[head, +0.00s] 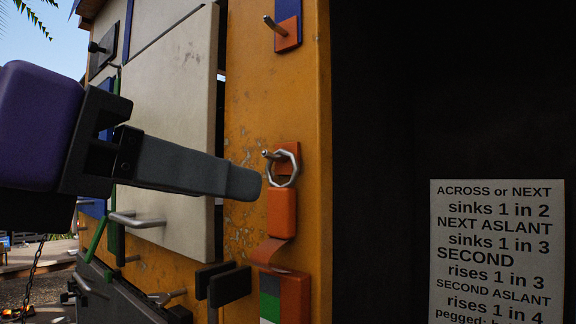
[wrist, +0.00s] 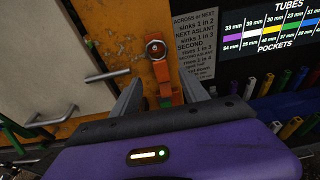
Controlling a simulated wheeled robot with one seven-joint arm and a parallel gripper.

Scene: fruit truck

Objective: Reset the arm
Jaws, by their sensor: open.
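My gripper (head: 243,183) reaches in from the left in the head view, with its grey fingers pointing at the orange wall. In the wrist view the two fingers of my gripper (wrist: 160,76) stand apart with nothing clasped. An orange tag (head: 282,212) with a metal ring (head: 283,169) hangs on a peg on the orange wall. The fingertips end just left of the ring in the head view. In the wrist view the ring (wrist: 155,49) and the tag (wrist: 161,72) show between and beyond the fingers. Contact cannot be told.
The orange wall (head: 245,110) carries a pale panel (head: 170,80), an upper peg (head: 275,25) and dark blocks (head: 229,286) low down. A lettered sign (head: 497,250) is on the right. The wrist view shows a tubes chart (wrist: 270,40) and coloured tubes (wrist: 291,127) at right.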

